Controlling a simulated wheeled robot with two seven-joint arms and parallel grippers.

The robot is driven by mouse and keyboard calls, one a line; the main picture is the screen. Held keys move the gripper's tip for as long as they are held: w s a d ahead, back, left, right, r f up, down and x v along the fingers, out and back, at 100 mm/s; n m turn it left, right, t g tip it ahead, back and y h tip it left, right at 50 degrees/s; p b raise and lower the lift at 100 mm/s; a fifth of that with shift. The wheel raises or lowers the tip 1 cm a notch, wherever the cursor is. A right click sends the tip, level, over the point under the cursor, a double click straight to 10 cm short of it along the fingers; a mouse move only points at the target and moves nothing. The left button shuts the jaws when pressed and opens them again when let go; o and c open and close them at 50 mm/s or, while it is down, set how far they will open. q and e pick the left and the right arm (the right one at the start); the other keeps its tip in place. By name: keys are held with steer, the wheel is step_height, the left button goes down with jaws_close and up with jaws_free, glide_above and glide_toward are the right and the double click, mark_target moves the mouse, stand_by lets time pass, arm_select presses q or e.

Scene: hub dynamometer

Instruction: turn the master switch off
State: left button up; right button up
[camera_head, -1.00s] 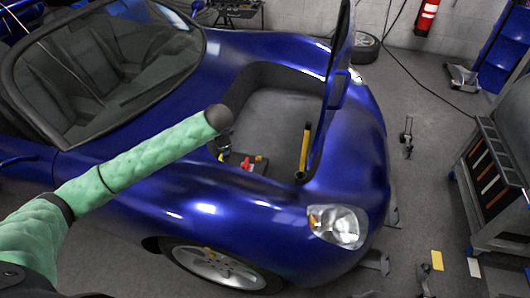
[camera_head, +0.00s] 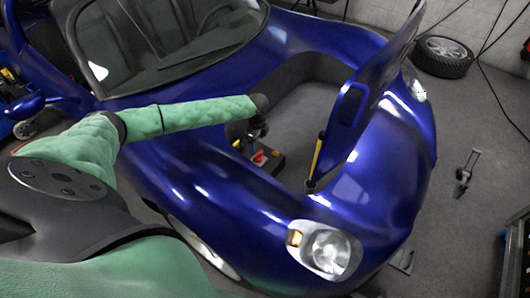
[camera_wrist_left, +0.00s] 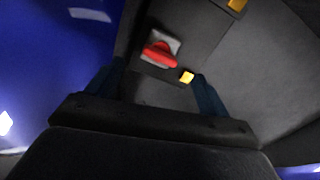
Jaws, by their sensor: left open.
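The master switch (camera_head: 261,157) is a red handle on a light grey plate, on a dark box inside the open front bay of the blue car. In the left wrist view the red switch (camera_wrist_left: 160,52) lies ahead of the fingers, a little left of centre, its handle slanted. My left gripper (camera_head: 258,134) hangs over the bay just above the switch. In the left wrist view the left gripper (camera_wrist_left: 158,85) has its two dark fingers spread with nothing between them, apart from the switch. My right gripper is not in view.
The raised panel (camera_head: 368,100) of the blue car stands right of the bay, with a yellow strut (camera_head: 317,156) beside it. Small yellow parts (camera_wrist_left: 187,77) sit near the switch. The car body (camera_head: 210,165) borders the bay in front. The bay floor is mostly bare.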

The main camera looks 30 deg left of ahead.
mark_target(258, 154)
arm_select(q)
steer(key=shift+d+m, duration=0.2)
steer(key=shift+m, duration=0.7)
steer(key=shift+w+d+f+m, duration=0.1)
steer(key=shift+f+m, duration=0.1)
steer(key=shift+m, duration=0.1)
steer(key=shift+f, duration=0.4)
step_height(258, 154, down, 6)
steer(key=shift+r+p, duration=0.25)
steer(key=shift+p, duration=0.45)
steer(key=shift+f, duration=0.55)
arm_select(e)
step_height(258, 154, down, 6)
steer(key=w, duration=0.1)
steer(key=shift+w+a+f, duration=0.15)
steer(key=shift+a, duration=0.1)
arm_select(q)
steer(key=c, duration=1)
